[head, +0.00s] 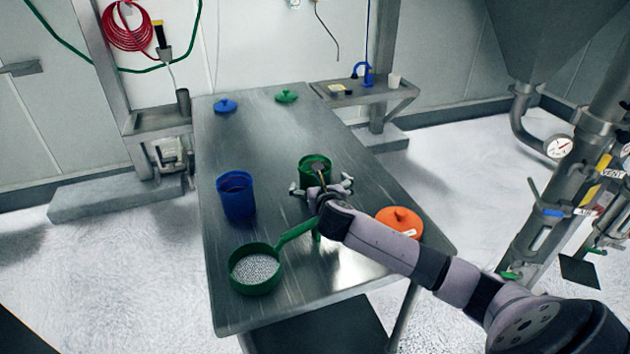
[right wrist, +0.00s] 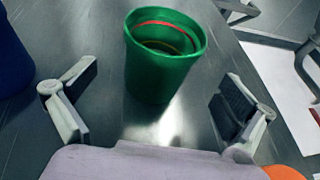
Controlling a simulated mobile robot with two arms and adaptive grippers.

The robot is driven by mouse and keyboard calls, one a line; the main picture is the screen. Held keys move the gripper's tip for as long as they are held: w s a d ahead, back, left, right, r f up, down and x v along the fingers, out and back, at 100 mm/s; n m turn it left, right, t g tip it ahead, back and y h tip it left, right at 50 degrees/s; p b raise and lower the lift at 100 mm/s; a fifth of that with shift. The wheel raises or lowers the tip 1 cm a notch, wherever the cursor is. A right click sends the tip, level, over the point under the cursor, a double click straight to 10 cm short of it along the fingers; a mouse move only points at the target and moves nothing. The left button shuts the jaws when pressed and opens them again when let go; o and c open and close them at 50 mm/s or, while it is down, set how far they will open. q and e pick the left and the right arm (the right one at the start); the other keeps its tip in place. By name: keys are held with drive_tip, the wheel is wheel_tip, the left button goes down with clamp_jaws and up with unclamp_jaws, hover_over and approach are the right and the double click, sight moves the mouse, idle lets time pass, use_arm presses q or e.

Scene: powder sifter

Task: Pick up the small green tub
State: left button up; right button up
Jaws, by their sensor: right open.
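The small green tub (head: 315,160) stands upright and open-topped near the middle of the steel table. In the right wrist view the green tub (right wrist: 160,75) shows a red line inside its rim. My right gripper (head: 321,185) is open and empty, on the near side of the tub. In the right wrist view its fingers are spread wide, one to each side, with the tub just beyond them and no contact visible. My left gripper is in neither view.
On the steel table (head: 255,150), a blue tub (head: 238,200) stands left of the green one. A green-handled sieve (head: 257,287) holding pale beads lies nearer. An orange lid (head: 399,219) lies right, beside my arm. A blue lid (head: 226,105) and green lid (head: 287,97) lie at the far end.

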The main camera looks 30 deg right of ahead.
drive_tip(key=shift+x, duration=1.05)
drive_tip(key=shift+w+d, duration=0.1)
drive_tip(key=shift+w, duration=0.15)
drive_tip(key=shift+x, duration=2.3)
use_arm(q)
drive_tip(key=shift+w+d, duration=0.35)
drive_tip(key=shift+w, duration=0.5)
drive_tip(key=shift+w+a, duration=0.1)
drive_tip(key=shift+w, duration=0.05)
use_arm(e)
drive_tip(key=c, duration=1.4)
drive_tip(key=shift+c, duration=0.2)
drive_tip(key=shift+r, duration=0.1)
wheel_tip(320, 180, up, 20)
